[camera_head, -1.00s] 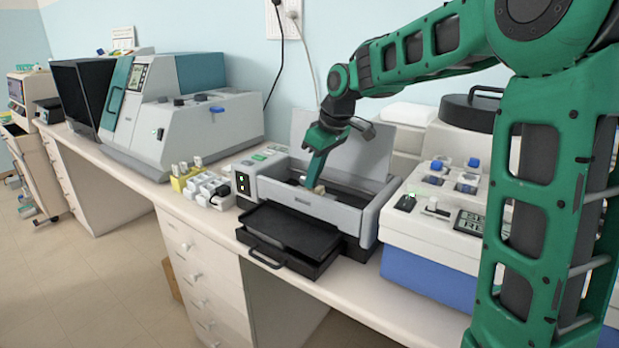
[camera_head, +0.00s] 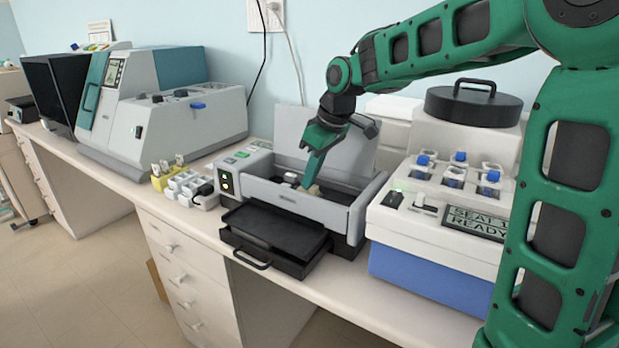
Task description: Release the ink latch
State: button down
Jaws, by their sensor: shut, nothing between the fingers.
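A grey machine (camera_head: 310,205) with a raised lid stands in the middle of the bench, its top open. My green gripper (camera_head: 311,184) points down into its open bay and is shut, with its tips by a small beige piece. Whether the tips touch that piece I cannot tell. A small white block (camera_head: 290,178) sits in the bay left of the tips. No part is clearly marked as the ink latch.
A black tray (camera_head: 272,232) sticks out from the machine's front. A white-and-blue machine (camera_head: 440,215) with blue-capped vials and a "READY" display stands close on the right. White and yellow holders (camera_head: 185,183) and a large grey-teal machine (camera_head: 165,115) are left.

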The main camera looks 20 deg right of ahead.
jog(key=shift+w+a+f, duration=0.15)
jog(key=shift+w+a, duration=0.05)
jog(key=shift+w, duration=0.05)
jog(key=shift+w+a, duration=1.05)
jog(key=shift+w, duration=0.1)
jog(key=shift+w+r, duration=0.2)
jog(key=shift+r, duration=0.45)
jog(key=v, duration=0.9)
jog(key=shift+s+d+f, duration=0.1)
jog(key=shift+s, duration=0.1)
